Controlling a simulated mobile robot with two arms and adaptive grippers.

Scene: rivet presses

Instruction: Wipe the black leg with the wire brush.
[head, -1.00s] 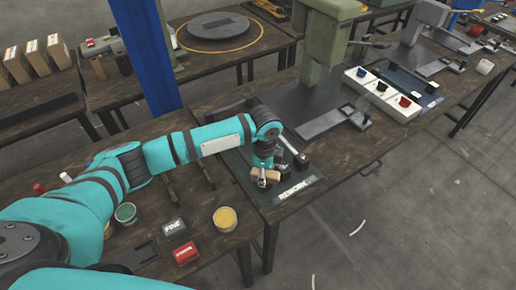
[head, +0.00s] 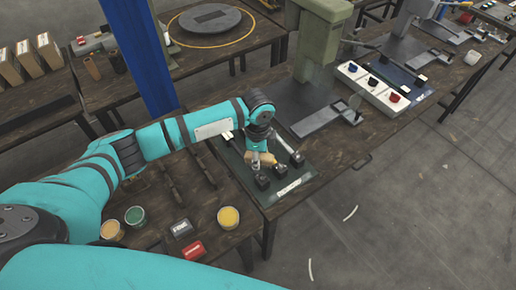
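My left gripper (head: 258,148) is over the dark green mat (head: 290,192) on the workbench, pointing down. It appears shut on a tan wooden-handled piece, which looks like the wire brush (head: 264,159); its bristles cannot be made out. Right beside and below it on the mat are small black blocks with silver rods, one at the front (head: 262,181), one in the middle (head: 280,170) and one at the right (head: 298,159). I cannot tell which is the black leg, nor whether the brush touches one. My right gripper is out of view.
A green press (head: 318,45) stands behind the mat, with a white tray of coloured parts (head: 372,88) to its right. Yellow (head: 228,217) and green (head: 135,215) tins and a red block (head: 193,249) are at the front left. A blue post (head: 142,55) rises behind my arm.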

